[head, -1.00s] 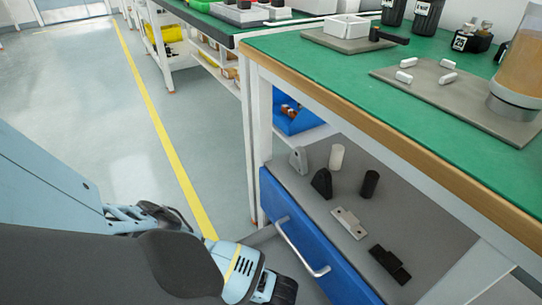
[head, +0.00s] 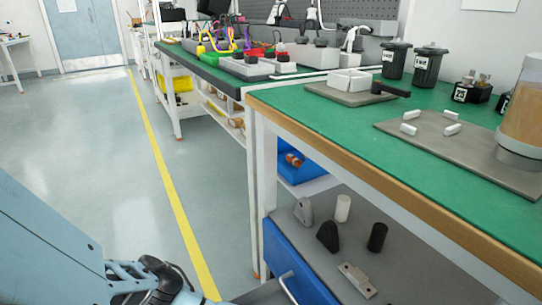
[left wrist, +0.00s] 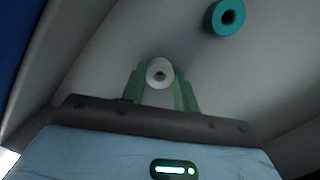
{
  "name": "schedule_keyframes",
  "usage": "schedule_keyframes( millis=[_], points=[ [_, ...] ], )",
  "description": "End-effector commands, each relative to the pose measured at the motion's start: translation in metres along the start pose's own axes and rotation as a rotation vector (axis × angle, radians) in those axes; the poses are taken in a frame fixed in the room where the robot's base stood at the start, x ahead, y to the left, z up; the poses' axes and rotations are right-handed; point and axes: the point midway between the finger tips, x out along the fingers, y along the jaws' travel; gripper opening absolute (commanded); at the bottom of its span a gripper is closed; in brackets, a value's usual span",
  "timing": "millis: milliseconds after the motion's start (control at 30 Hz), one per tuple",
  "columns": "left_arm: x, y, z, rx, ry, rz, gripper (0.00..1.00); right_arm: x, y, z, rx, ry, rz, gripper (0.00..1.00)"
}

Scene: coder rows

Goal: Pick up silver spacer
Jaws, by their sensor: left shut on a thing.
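The silver spacer (left wrist: 159,73), a pale ring with a dark central hole, sits between the green fingers of my left gripper (left wrist: 160,84) in the left wrist view. The gripper is shut on it. A teal ring (left wrist: 229,17) with a dark hole lies apart from it at the upper right, on a grey surface. In the head view only part of my left arm shows at the bottom left; its gripper is below the picture. My right gripper is not in view.
A blue drawer front (head: 296,262) with a pale handle stands under the green-topped bench (head: 330,125). A grey shelf surface (head: 313,262) holds white, grey and black parts. A blue bin (head: 312,170) is further back. The floor (head: 85,150) at left is clear.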

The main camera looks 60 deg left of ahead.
Motion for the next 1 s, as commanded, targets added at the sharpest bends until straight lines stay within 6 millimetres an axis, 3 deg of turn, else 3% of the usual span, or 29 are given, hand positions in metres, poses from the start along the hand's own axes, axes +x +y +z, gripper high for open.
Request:
schedule_keyframes(
  millis=[167,600,1000],
  points=[
    [-0.01,0.0,0.001,-0.001,0.001,0.0,0.07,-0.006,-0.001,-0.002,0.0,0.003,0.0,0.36],
    [-0.084,0.0,0.01,0.0,0.002,-0.002,0.07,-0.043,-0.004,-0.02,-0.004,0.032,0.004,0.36],
    [-0.101,0.0,0.012,0.0,0.0,0.0,0.07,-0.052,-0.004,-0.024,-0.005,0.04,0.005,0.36]
  ],
)
